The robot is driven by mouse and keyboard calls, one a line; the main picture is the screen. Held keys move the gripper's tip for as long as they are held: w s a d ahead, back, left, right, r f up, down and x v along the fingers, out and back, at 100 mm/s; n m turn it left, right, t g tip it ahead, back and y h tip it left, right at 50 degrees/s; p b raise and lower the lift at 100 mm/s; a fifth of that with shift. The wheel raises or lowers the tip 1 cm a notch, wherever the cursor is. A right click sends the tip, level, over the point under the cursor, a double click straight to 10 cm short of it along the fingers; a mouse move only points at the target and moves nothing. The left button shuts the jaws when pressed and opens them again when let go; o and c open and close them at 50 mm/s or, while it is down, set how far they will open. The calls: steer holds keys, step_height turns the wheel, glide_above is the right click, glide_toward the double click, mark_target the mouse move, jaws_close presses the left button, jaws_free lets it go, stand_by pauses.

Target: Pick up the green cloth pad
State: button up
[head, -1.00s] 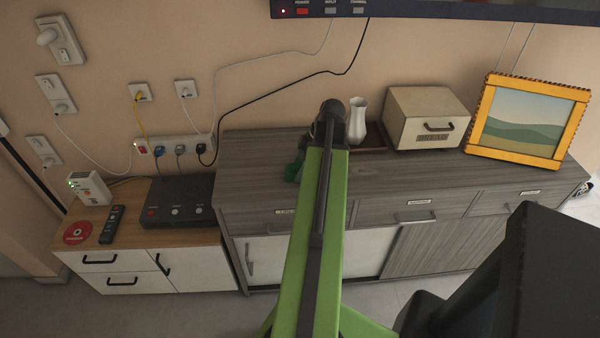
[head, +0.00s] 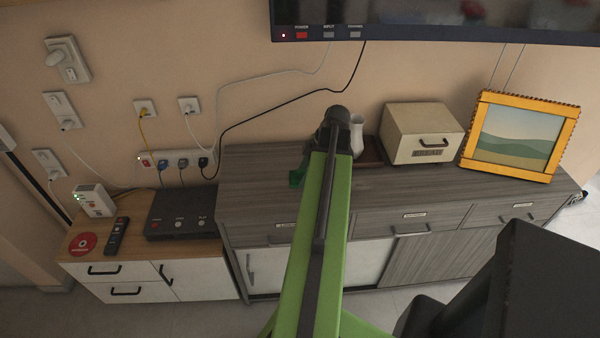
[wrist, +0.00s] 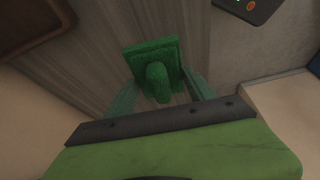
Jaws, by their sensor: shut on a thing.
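The green cloth pad (wrist: 152,52) is in the middle of the wrist view, with a rounded green part (wrist: 157,80) sticking out towards my gripper (wrist: 160,84). The pale green fingers stand on either side of this part, and my gripper is shut on the pad. In the head view, a small green piece (head: 297,178) shows just left of my arm, over the grey cabinet top. My arm hides most of the gripper there. I cannot tell whether the pad touches the cabinet top.
The grey wooden cabinet (head: 255,190) bears a white vase (head: 357,135), a cream bread box (head: 421,132) and an orange picture frame (head: 520,136). A black box (head: 181,214) stands on the lower cabinet at left. A screen (head: 440,22) hangs above.

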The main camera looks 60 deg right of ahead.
steer(key=s+r+p, duration=0.5)
steer(key=s+r, duration=0.1)
steer(key=s, duration=0.4)
steer(key=shift+d, duration=0.45)
